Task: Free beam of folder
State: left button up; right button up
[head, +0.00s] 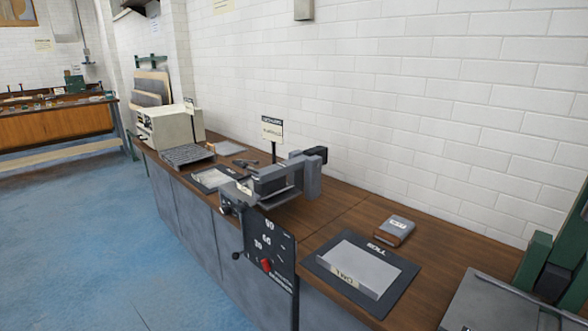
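The folder (310,179) is a grey metal bench machine on the wooden worktop, near the middle of the head view. Its long beam (270,181) lies across the top; I cannot tell whether it is clamped or loose. A small dark-knobbed lever (237,255) shows left of the panel. Neither of my grippers is in view.
A dark mat with a grey sheet (360,268) and a small grey-topped block (394,231) lie right of the folder. Green and grey equipment (532,264) stands at the right edge. A cream machine (170,126) stands farther left. The blue floor in front is clear.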

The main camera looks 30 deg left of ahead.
aim_at(267, 179)
jog(key=k, duration=0.65)
jog(key=u, duration=0.8)
jog(key=i, duration=1.45)
jog(key=z, duration=0.8)
